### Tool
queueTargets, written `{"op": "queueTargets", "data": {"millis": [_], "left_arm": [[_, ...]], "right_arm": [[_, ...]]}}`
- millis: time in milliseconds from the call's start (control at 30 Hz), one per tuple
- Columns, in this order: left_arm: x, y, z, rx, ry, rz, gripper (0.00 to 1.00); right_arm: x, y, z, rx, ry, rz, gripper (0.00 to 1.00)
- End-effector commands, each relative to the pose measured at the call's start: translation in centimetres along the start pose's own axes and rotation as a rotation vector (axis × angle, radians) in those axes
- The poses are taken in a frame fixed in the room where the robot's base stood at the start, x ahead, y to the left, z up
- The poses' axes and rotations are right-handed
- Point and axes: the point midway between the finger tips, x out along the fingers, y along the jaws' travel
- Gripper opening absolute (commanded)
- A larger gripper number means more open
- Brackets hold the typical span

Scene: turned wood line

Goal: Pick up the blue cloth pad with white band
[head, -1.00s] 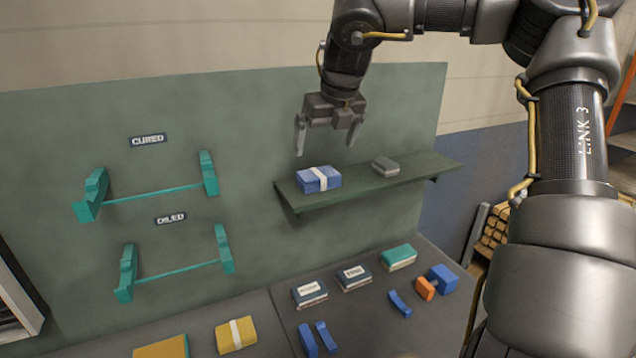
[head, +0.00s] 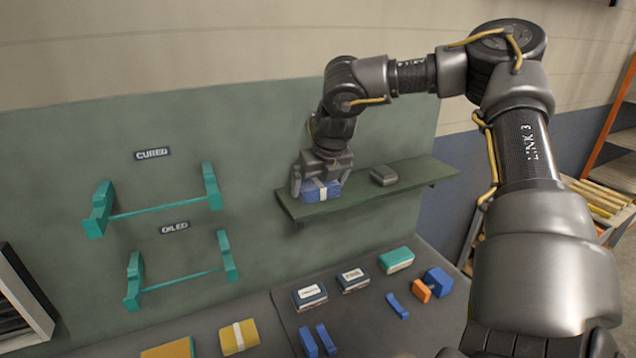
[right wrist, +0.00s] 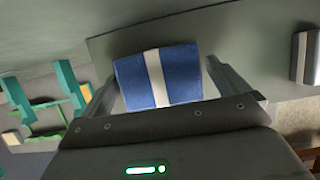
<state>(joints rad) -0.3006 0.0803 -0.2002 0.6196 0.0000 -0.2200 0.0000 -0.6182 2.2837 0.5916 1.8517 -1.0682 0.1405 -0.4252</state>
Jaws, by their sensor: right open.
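The blue cloth pad with a white band (head: 318,193) lies on the green wall shelf (head: 375,191), near its left end. It also shows in the right wrist view (right wrist: 135,82), lying between my two fingers. My right gripper (head: 320,186) is lowered over the pad from above, with one finger at each side of it. The jaws are open, and in the right wrist view a narrow gap shows beside the pad. The gripper body hides the top of the pad in the head view. My left gripper is not in view.
A grey pad (head: 384,175) lies on the shelf to the right of the blue one. Teal brackets (head: 160,205) are on the panel to the left.

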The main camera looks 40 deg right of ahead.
Motion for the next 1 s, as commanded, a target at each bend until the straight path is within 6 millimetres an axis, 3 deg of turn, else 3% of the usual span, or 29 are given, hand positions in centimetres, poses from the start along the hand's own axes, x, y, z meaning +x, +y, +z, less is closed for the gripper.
{"op": "queueTargets", "data": {"millis": [233, 533, 833, 1000], "left_arm": [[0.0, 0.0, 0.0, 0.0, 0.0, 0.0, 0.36], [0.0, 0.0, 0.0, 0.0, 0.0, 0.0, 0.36], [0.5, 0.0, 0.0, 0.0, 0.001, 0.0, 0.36], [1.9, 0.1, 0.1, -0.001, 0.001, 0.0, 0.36]], "right_arm": [[0.1, 0.0, 0.0, 0.0, -0.002, 0.001, 1.0], [0.1, 0.0, 0.0, 0.0, -0.001, 0.0, 0.63], [-0.4, 0.0, 0.3, -0.001, -0.004, -0.001, 0.63], [-3.0, 0.0, 1.4, 0.0, -0.009, -0.002, 0.63]]}}
